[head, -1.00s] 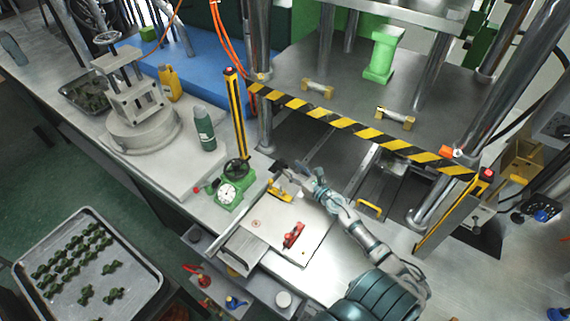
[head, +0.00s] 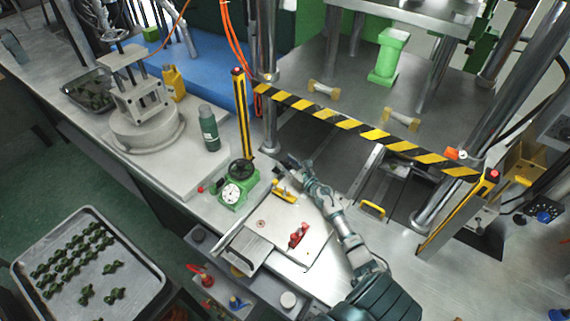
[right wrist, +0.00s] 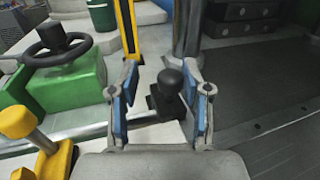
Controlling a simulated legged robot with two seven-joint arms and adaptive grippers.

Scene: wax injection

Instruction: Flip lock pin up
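A black ball-topped knob on a dark base, which looks like the lock pin, stands upright in the right wrist view (right wrist: 170,82). My right gripper (right wrist: 163,108) is open, with one blue-padded finger on each side of the knob. A gap shows between the knob and each pad, so it is not gripped. In the head view my right gripper (head: 291,163) reaches over the far edge of the white plate (head: 275,220), and the knob is too small to make out clearly there. My left gripper is not in view.
A green block with a black handwheel (head: 240,170) stands left of my right gripper. A yellow handle (head: 284,191) and a red clamp (head: 299,235) sit on the plate. A yellow-black striped bar (head: 350,125) crosses beyond. A tray of green parts (head: 150,285) is lower left.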

